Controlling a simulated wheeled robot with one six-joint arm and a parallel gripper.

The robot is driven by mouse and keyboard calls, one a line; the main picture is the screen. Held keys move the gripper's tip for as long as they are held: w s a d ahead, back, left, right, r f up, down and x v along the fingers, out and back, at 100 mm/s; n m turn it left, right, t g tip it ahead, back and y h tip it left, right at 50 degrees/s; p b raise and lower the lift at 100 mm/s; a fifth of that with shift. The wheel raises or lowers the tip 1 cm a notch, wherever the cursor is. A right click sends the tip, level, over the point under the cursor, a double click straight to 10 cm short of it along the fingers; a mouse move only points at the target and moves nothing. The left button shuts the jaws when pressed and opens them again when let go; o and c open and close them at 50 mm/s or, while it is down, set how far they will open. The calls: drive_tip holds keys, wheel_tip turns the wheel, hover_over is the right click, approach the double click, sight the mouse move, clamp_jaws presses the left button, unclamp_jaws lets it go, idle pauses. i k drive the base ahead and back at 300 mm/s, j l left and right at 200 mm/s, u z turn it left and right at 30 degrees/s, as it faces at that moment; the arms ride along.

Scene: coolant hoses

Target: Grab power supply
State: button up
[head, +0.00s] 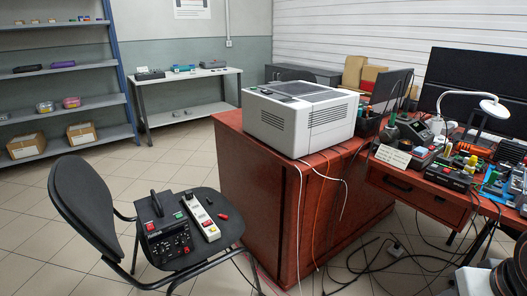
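A black box with a carry handle and a front panel of knobs and sockets, which looks like the power supply (168,243), stands on the seat of a black chair (88,207) at the lower left. A white power strip (202,217) with coloured switches lies right beside it. Small red pieces (222,217) lie on the seat near the strip. A white and dark part of my arm shows at the lower right corner, far from the chair. My gripper's fingers are not in view.
A red-brown cabinet (247,190) bears a large white-grey device (299,117). A cluttered desk (410,187) stands at the right, with loose cables (375,272) on the floor below. Shelves (65,108) and a side table (185,118) stand behind. Tiled floor is clear left of the chair.

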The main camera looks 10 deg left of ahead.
sight(160, 209)
drive_tip(key=u, duration=1.55)
drive_tip(key=i+l, duration=0.1)
drive_tip(key=i, duration=0.3)
drive_tip(key=i+l+u, duration=0.1)
drive_tip(key=i, duration=0.3)
